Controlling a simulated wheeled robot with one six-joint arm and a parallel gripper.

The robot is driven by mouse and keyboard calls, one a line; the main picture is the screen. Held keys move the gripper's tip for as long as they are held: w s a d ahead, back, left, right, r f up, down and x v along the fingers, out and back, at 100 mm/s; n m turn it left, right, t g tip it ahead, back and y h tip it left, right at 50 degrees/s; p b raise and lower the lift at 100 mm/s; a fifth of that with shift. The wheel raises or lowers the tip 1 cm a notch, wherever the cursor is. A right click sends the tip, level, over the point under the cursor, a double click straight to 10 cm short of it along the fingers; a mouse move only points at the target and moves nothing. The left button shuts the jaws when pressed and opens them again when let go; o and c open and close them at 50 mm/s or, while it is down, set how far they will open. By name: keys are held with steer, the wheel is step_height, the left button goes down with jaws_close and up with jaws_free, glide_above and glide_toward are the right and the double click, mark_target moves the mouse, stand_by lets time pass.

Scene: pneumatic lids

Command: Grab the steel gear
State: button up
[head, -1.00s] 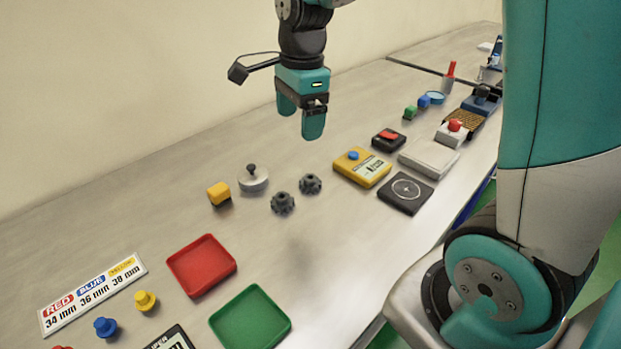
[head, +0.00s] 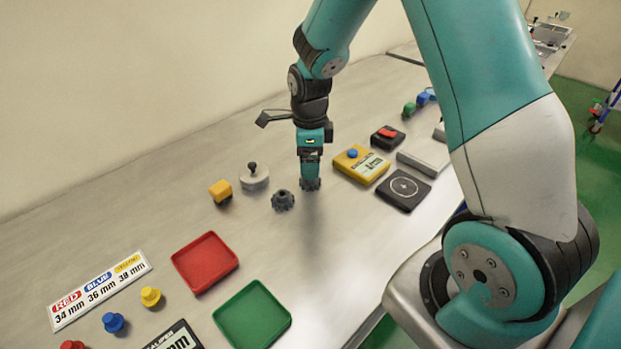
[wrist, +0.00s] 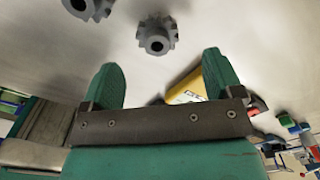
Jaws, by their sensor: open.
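Two dark grey toothed gears stand on the table, and I cannot tell by look which is steel. The left gear (head: 283,201) is uncovered. The right gear (head: 303,185) is partly hidden by my gripper (head: 311,178), which points down over it. In the wrist view the right gear (wrist: 157,36) shows its central hole and lies beyond and between the fingertips of my open gripper (wrist: 160,65). Nothing is held. The left gear (wrist: 88,8) is cut off at the top of that view.
A yellow scale (head: 361,163) and a black pad (head: 403,188) lie right of the gears. A white knobbed disc (head: 254,178) and a yellow block (head: 220,191) are to the left.

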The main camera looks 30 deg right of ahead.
mark_target(311, 185)
steer(key=shift+s+a+f+p, duration=0.1)
steer(key=shift+f+p, duration=0.3)
steer(key=shift+f, duration=0.95)
steer(key=shift+s+f+p, duration=0.1)
steer(key=shift+f+p, duration=0.25)
steer(key=shift+f, duration=0.95)
steer(key=c, duration=1)
steer(key=shift+w, duration=0.1)
steer(key=shift+c, duration=0.7)
steer(key=shift+r, duration=0.15)
